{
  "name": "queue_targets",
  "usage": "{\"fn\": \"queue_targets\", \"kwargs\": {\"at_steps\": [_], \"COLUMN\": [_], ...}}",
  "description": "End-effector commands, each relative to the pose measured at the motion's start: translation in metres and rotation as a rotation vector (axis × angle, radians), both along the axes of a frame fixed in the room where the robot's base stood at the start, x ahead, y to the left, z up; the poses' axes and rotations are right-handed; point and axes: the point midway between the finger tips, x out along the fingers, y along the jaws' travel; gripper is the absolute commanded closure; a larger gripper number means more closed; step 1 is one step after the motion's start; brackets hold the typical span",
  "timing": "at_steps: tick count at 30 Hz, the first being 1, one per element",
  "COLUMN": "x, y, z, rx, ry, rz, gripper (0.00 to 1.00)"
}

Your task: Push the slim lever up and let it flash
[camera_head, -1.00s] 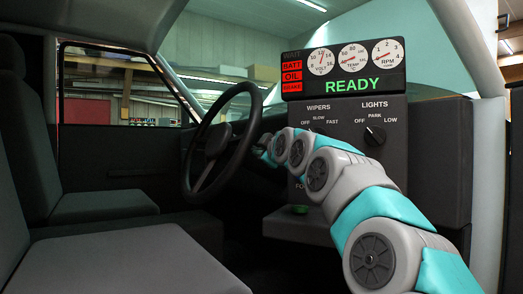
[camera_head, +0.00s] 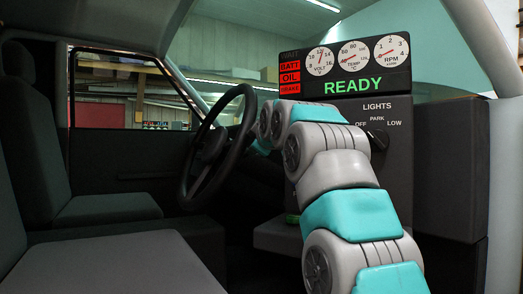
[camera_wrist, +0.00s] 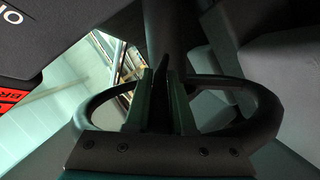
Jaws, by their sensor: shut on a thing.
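The slim dark lever (camera_wrist: 157,66) shows in the wrist view, near the steering column, with its end between my fingers. My gripper (camera_wrist: 161,84) is shut on it from both sides. In the head view my gripper and the lever are hidden behind my arm and the steering wheel (camera_head: 214,148). The wheel's rim also shows behind my fingers in the wrist view (camera_wrist: 262,112). The display panel (camera_head: 345,68) reads READY in green. Its BATT, OIL and lower lamps are red. I see no flashing signal in these frames.
The dark control panel (camera_head: 398,165) with the LIGHTS knob (camera_head: 377,141) stands right of my arm. The wheel rim is close around my gripper. Seats (camera_head: 120,262) fill the left. The far side window (camera_head: 125,100) is behind the wheel.

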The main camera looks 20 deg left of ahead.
Motion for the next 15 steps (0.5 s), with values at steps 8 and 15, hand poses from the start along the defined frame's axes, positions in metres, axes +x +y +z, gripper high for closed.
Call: {"fn": "queue_targets", "kwargs": {"at_steps": [8, 15], "x": [-0.0004, -0.0006], "y": [-0.0031, -0.0015], "z": [0.0036, 0.0016], "rx": [0.001, -0.001], "ry": [-0.005, -0.002], "rz": [-0.005, -0.004], "gripper": [1.0, 0.54]}}
